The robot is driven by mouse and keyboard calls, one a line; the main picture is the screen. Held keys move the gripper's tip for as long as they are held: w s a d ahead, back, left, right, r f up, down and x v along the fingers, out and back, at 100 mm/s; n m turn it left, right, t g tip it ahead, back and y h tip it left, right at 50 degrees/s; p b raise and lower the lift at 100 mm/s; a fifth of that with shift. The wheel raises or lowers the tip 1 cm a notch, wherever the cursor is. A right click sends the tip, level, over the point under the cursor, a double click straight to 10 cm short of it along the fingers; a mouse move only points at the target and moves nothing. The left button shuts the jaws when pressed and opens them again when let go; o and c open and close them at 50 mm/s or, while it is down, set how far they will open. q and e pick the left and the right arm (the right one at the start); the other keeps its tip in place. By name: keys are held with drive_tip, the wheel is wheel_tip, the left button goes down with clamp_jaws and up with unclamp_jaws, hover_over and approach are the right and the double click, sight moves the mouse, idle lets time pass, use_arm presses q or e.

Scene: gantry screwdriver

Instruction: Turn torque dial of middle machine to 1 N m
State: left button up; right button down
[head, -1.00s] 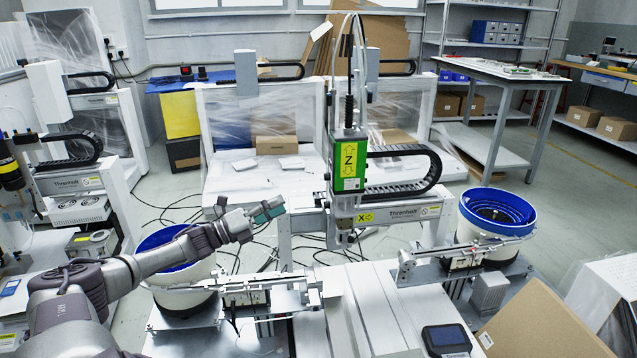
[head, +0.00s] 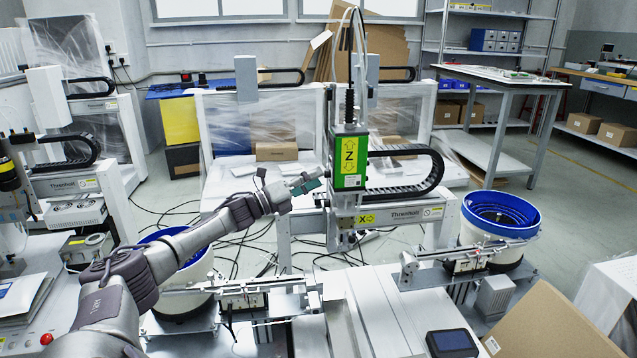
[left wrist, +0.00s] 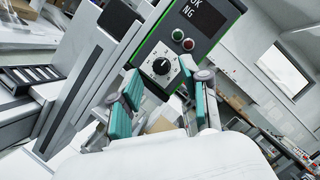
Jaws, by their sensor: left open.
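The middle machine's green and black screwdriver head (head: 349,160) hangs on the gantry at the centre of the head view. In the left wrist view, its control panel (left wrist: 187,28) shows a black torque dial (left wrist: 160,66) with a pointer on a white scale; the scale numbers are too small to read. My left gripper (head: 312,184) is at the left side of the screwdriver head. In the left wrist view, the left gripper (left wrist: 160,88) is open, with its teal fingertips to either side of and below the dial, apart from it. My right gripper is not in view.
Red and green buttons (left wrist: 183,40) sit just above the dial. Two bowl feeders stand beside the machine, the right one (head: 499,220) with a blue rim. A cardboard sheet (head: 550,325) lies at the front right, near a dark handheld box (head: 452,343).

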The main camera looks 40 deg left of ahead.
use_arm(q)
drive_tip(key=shift+x, duration=0.9)
